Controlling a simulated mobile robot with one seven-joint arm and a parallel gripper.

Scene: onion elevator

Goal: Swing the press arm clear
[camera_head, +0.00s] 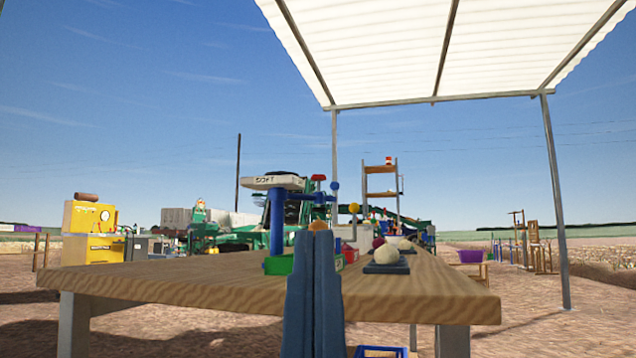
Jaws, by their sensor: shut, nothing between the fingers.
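My gripper (318,226) is in the foreground centre, a blue pair of fingers with brown tips pointing up, shut and empty. It appears below and in front of the arm, apart from it in the picture. It hides part of the table behind.
The wooden table (180,279) spans the middle. A pale onion (387,253) sits on a dark pad, with a purple onion (378,242) behind. A blue crate (380,352) is below the front edge. The table's left side is clear.

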